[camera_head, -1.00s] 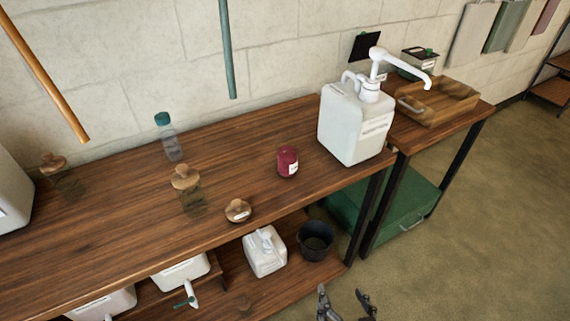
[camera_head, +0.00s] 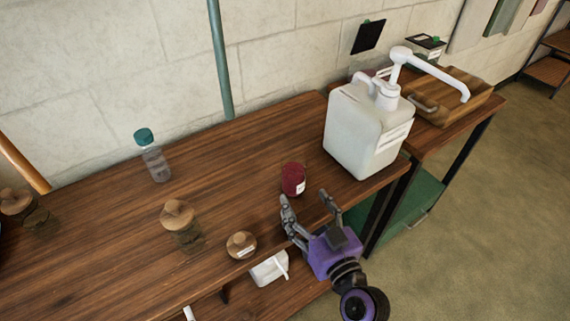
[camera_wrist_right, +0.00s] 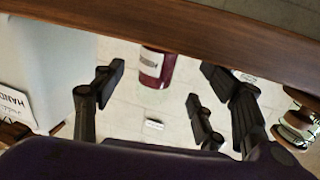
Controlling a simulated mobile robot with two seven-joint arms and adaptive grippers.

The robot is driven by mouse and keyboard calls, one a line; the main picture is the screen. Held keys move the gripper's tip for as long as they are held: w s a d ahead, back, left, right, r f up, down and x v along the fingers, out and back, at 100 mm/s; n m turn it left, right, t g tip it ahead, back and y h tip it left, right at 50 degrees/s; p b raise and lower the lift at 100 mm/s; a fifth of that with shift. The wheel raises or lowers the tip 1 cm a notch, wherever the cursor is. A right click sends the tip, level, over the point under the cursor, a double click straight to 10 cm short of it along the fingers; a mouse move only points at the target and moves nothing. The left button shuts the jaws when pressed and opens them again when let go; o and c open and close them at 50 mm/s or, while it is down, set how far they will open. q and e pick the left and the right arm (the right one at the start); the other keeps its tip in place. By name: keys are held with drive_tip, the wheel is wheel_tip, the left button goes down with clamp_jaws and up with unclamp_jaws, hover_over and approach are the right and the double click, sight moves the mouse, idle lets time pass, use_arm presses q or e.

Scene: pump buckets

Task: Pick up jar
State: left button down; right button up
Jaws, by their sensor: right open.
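A small dark red jar (camera_head: 293,180) with a white label stands on the wooden bench. It also shows between the fingers in the right wrist view (camera_wrist_right: 156,68), which looks upside down. A glass jar with a wooden lid (camera_head: 182,225) stands further left, and a similar one (camera_head: 24,207) is at the far left. A low round wooden-topped jar (camera_head: 241,245) sits near the front edge. My right gripper (camera_head: 305,199) is open and empty at the bench's front edge, just on the near side of the red jar, with its fingers towards it. My left gripper is out of view.
A large white pump jug (camera_head: 362,130) stands right of the red jar, its spout reaching right. A clear bottle with a teal cap (camera_head: 153,158) is at the back left. A wooden tray (camera_head: 450,98) lies on the table beyond. The bench behind the red jar is clear.

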sight(298, 188)
drive_tip(key=shift+w+a, duration=0.1)
drive_tip(key=shift+w, duration=0.15)
drive_tip(key=x, duration=0.4)
drive_tip(key=p+x, duration=0.1)
drive_tip(key=x, duration=0.1)
drive_tip(key=shift+w+a+r, duration=0.1)
drive_tip(key=shift+w+r, duration=0.25)
drive_tip(key=shift+w+a+f, duration=0.1)
drive_tip(key=shift+w+a, duration=0.05)
drive_tip(key=shift+w, duration=0.3)
